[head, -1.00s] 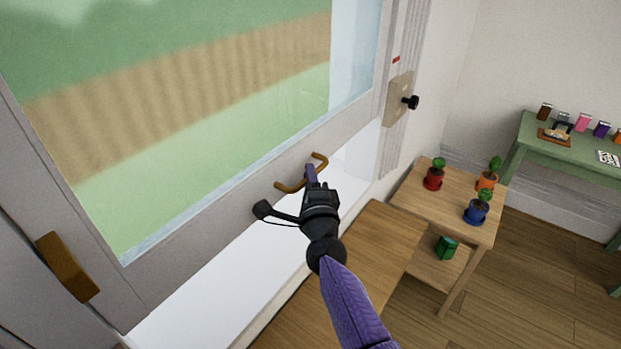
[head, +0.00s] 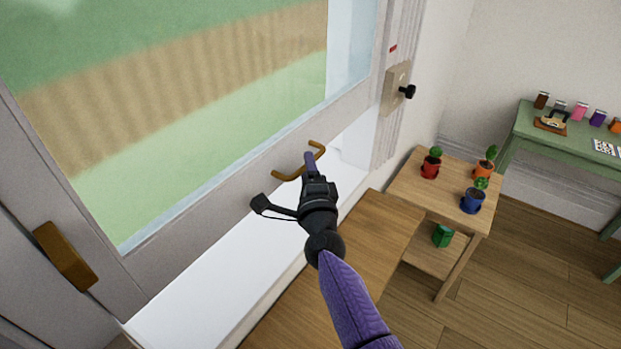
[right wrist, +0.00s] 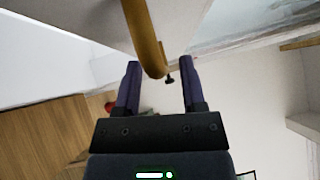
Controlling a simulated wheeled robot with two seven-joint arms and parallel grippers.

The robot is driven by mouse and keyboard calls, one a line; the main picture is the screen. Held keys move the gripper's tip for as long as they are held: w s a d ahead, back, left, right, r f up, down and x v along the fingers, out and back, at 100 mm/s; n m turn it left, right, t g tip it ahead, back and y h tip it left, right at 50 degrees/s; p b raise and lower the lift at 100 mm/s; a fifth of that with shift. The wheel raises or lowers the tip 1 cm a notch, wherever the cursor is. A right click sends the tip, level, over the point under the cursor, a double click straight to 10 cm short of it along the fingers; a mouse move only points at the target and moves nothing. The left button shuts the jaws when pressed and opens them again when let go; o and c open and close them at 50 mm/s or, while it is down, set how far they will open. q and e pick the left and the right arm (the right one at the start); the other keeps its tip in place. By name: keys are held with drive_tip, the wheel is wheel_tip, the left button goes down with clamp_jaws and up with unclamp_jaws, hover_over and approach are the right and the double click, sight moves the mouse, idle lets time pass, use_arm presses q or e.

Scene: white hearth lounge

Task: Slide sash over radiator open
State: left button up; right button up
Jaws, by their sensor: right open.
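The window sash (head: 215,205) is a pale frame around a large pane, above a white sill. A bronze bar handle (head: 318,146) sits on its lower rail. My right gripper (head: 309,160) is open at the middle of this handle, with its purple fingers against or around it in the head view. In the right wrist view the handle (right wrist: 145,35) runs down from the top and ends between the two spread fingertips (right wrist: 160,66), nearer the left one. I cannot tell whether a finger touches it. My left gripper is out of view.
A wooden top (head: 335,265), perhaps the radiator's cover, lies below the sill. A small table (head: 415,190) with potted plants stands to its right. A brown handle (head: 65,255) is at far left. A beige box with a black knob (head: 397,90) is by the frame.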

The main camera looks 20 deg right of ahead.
drive_tip(key=s+a+f, duration=0.1)
drive_tip(key=s, duration=0.7)
drive_tip(key=shift+s+p, duration=0.4)
drive_tip(key=shift+a, duration=0.15)
